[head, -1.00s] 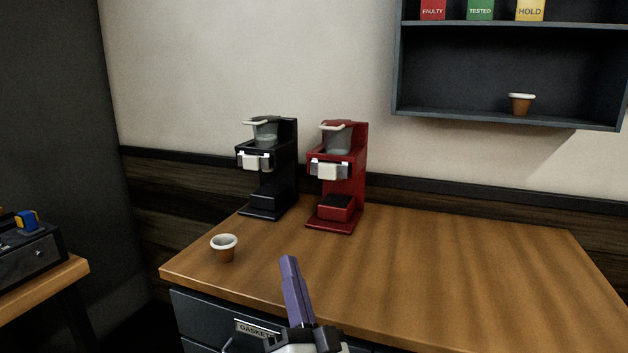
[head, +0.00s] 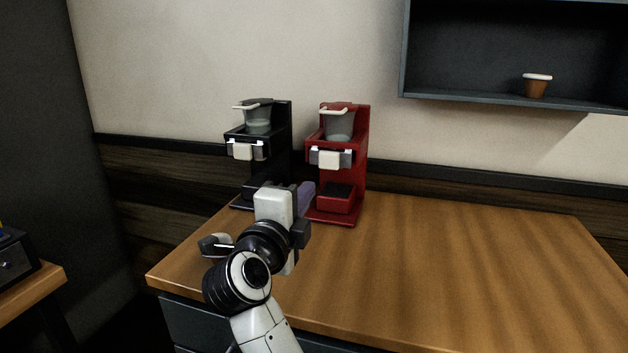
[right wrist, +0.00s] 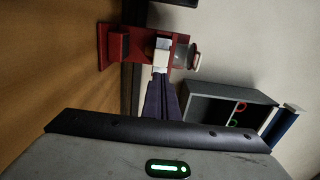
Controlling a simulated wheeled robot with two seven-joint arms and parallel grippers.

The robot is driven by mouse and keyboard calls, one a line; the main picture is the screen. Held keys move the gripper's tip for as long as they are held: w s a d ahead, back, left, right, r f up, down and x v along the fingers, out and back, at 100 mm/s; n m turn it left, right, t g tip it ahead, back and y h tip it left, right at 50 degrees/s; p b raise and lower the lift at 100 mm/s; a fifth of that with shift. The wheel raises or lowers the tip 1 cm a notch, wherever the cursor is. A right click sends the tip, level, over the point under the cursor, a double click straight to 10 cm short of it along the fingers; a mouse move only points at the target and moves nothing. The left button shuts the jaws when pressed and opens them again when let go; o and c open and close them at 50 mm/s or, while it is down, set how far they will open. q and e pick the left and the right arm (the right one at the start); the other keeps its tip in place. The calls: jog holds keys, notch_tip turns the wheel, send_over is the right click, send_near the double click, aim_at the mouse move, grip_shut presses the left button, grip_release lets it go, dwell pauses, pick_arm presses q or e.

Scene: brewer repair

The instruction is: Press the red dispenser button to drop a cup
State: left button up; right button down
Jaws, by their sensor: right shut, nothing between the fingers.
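No red dispenser button can be made out in either view. The red brewer (head: 362,140) stands on the wooden counter, with a white block (head: 328,160) on its front and a grey container (head: 339,124) on top. My right gripper (head: 308,188) reaches up over the counter in front of the two brewers. Its purple fingers are shut and empty, and they overlap the lower left of the red brewer in the head view. In the right wrist view the fingers (right wrist: 159,78) point at the red brewer (right wrist: 111,46); contact cannot be told. My left gripper is out of view.
The black brewer (head: 283,130) stands left of the red one. A brown cup (head: 536,88) sits on the dark wall shelf (head: 480,98). A grey shelf unit (right wrist: 222,92) shows in the right wrist view. The counter's right side (head: 480,260) is clear.

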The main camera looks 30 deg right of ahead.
aim_at(329, 163)
jog(key=x, duration=1.3)
jog(key=shift+d+p, duration=0.15)
jog(key=shift+p, duration=0.15)
